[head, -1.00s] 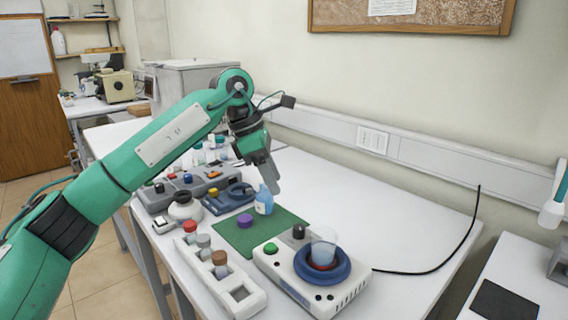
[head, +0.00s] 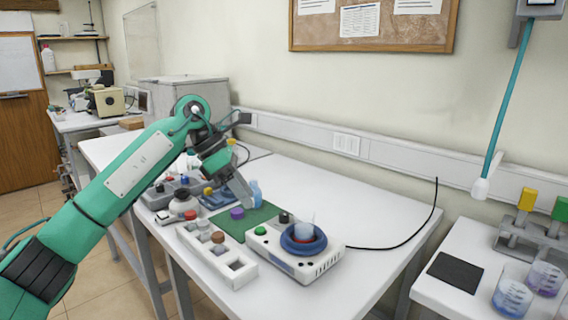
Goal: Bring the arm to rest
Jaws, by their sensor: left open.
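My left arm comes in from the left, green with dark joints. My left gripper (head: 243,192) points down over the green mat (head: 229,224), close to the light blue bottle (head: 256,193) in the picture. It holds nothing that I can see. The gap between its fingers is hard to make out from this angle. My right gripper is not in view.
A white hotplate device (head: 312,266) carries a clear beaker (head: 304,229) on a blue ring. A white vial rack (head: 243,273) and a purple cap (head: 237,213) are nearby. The right side table holds beakers (head: 513,297).

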